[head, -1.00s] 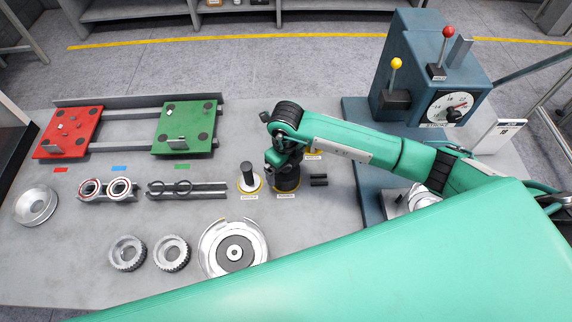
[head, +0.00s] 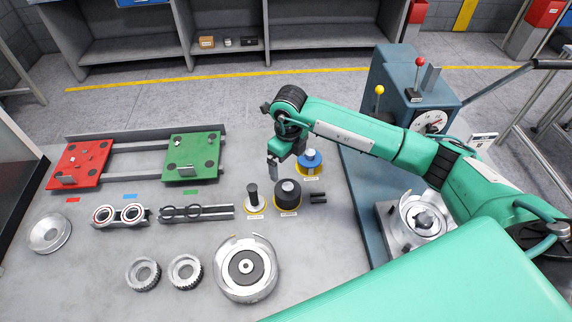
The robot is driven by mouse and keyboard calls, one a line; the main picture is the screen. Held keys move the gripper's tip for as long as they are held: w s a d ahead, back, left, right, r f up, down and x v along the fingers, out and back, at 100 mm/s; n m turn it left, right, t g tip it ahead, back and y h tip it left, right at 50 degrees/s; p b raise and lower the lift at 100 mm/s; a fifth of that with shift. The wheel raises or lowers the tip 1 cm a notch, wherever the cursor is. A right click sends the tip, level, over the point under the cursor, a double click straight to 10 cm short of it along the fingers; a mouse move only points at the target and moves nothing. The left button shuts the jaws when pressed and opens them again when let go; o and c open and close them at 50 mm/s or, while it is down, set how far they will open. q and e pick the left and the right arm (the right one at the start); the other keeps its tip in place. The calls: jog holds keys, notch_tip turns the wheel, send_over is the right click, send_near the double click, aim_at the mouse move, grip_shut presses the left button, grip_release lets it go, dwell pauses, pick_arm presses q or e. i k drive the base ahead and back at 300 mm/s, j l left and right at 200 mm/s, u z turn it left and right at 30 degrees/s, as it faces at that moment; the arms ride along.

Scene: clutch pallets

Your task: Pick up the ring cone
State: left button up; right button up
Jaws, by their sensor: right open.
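Three tools stand on yellow-ringed spots with labels too small to read. They are a slim black post on a pale base (head: 253,199), a wide black stepped piece (head: 288,193) and a blue piece with a silver top (head: 311,162). I cannot tell for certain which is the ring cone; the wide black piece looks most like it. My right gripper (head: 273,174) is open and empty, pointing down, just behind and left of the wide black piece, apparently apart from it. My arm passes close to the blue piece. My left gripper is not in view.
Small black pins (head: 318,197) lie right of the wide black piece. A large silver clutch housing (head: 246,290), gears (head: 185,272) and a rail (head: 205,212) are nearby. The red pallet (head: 80,165) and green pallet (head: 193,158) stand behind left. A blue-grey press (head: 385,75) stands right.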

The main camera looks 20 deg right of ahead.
aim_at(427, 217)
jog(key=k+j, duration=0.25)
jog(key=k, duration=0.2)
jog(key=k+j, duration=0.3)
jog(key=k, duration=0.2)
jog(key=k+j, duration=0.25)
jog(key=k, duration=0.2)
